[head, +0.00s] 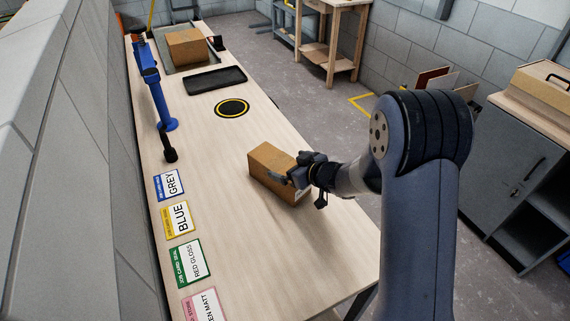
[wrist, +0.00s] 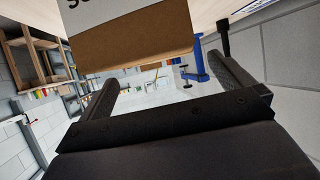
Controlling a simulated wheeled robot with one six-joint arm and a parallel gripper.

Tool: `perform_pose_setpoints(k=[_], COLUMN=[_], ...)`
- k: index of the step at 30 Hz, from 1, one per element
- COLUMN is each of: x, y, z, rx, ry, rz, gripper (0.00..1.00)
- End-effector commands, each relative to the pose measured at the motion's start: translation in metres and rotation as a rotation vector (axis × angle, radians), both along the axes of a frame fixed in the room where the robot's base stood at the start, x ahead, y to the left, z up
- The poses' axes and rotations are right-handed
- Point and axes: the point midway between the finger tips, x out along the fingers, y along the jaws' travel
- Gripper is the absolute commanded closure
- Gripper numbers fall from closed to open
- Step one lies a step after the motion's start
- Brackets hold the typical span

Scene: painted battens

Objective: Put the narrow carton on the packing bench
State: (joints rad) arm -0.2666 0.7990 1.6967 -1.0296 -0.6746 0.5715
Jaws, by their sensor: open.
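A narrow brown carton (head: 270,168) stands on a long pale wooden bench (head: 215,150), near its right edge. My gripper (head: 300,175) is at the carton's right side, close against it. In the wrist view the carton (wrist: 130,42), with a white lettered label, fills the top middle, ahead of the jaws. The jaws (wrist: 168,85) are open, with a finger on each side and nothing visible between them. I cannot tell whether a finger touches the carton. Part of the carton is hidden behind my gripper in the head view.
A blue clamp-like tool (head: 160,100) stands along the left edge, above several colour-name cards (head: 178,218). Another brown carton (head: 187,48) sits at the far end, near a black tray (head: 215,80) and a black-and-yellow disc (head: 232,108). The bench front is clear.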

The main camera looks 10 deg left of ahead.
Motion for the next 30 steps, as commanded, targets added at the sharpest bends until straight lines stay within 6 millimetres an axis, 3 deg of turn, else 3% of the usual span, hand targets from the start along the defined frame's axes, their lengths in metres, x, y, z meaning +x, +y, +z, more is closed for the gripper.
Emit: perform_pose_setpoints(k=[6,13,30], x=[-0.024,-0.043,-0.049], y=[-0.033,-0.056,-0.062], z=[0.020,0.034,0.038], rx=[0.000,0.000,0.000], ry=[-0.003,-0.002,0.000], rz=[-0.003,-0.001,0.001], gripper=[0.00,0.00,0.00])
